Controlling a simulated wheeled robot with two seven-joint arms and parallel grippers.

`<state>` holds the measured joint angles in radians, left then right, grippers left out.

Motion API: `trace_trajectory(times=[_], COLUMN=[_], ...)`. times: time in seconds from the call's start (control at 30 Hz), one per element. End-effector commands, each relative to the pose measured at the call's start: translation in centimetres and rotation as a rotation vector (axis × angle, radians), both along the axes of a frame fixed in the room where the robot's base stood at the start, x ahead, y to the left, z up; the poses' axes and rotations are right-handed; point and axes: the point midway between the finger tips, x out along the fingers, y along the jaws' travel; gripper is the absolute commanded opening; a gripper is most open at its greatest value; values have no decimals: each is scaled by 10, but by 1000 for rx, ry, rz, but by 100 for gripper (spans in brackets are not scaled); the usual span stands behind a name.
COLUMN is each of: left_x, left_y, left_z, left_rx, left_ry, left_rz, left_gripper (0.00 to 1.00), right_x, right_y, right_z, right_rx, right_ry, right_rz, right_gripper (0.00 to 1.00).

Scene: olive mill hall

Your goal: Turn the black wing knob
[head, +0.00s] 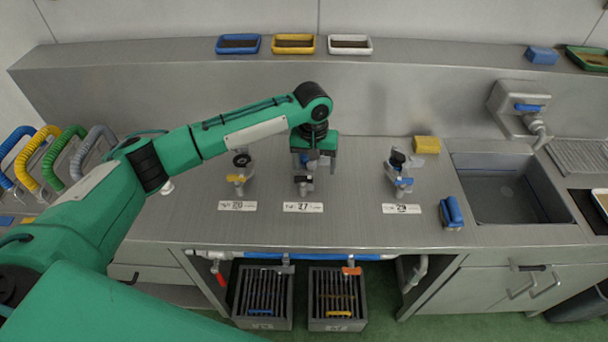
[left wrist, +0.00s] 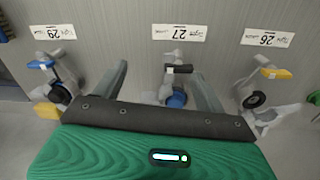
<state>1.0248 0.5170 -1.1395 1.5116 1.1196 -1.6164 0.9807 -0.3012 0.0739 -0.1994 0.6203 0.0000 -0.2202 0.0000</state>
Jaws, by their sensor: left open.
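The black wing knob (head: 302,180) is on the middle tap, behind the label marked 27 (head: 303,207). In the left wrist view the knob (left wrist: 179,69) is a small black bar on the grey tap body, with a blue round part (left wrist: 176,99) beside it. My left gripper (head: 313,164) is above and behind this tap, fingers pointing down. In the left wrist view its fingers (left wrist: 160,72) are apart and empty, with the knob between their lines, nearer the right finger. I cannot tell its height above the knob. My right gripper is out of view.
A tap with a yellow lever (head: 236,178) stands to the left, and one with a blue lever (head: 403,181) to the right. A yellow sponge (head: 426,145), a blue brush-like object (head: 451,212) and a sink (head: 505,190) lie further right. The counter in front of the labels is clear.

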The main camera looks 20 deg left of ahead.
Motion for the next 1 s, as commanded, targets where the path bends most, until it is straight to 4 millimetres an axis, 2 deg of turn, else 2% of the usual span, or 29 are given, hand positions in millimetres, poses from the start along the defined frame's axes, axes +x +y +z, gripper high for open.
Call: trace_trajectory(times=[0.03, 0.2, 0.4, 0.57, 1.0], left_x=[11, 28, 33, 32, 32], left_y=[11, 35, 42, 42, 42], left_z=[13, 38, 42, 22, -66], left_rx=[18, 49, 57, 58, 58], left_ry=[-2, 13, 20, 20, 20], left_rz=[38, 137, 172, 171, 169], left_gripper=[73, 73, 73, 73, 73], right_x=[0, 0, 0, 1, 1], right_y=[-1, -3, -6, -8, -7], right_z=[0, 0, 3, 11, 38], right_rx=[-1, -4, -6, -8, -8], right_ry=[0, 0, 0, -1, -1], right_rz=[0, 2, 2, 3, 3], right_gripper=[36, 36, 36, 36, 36])
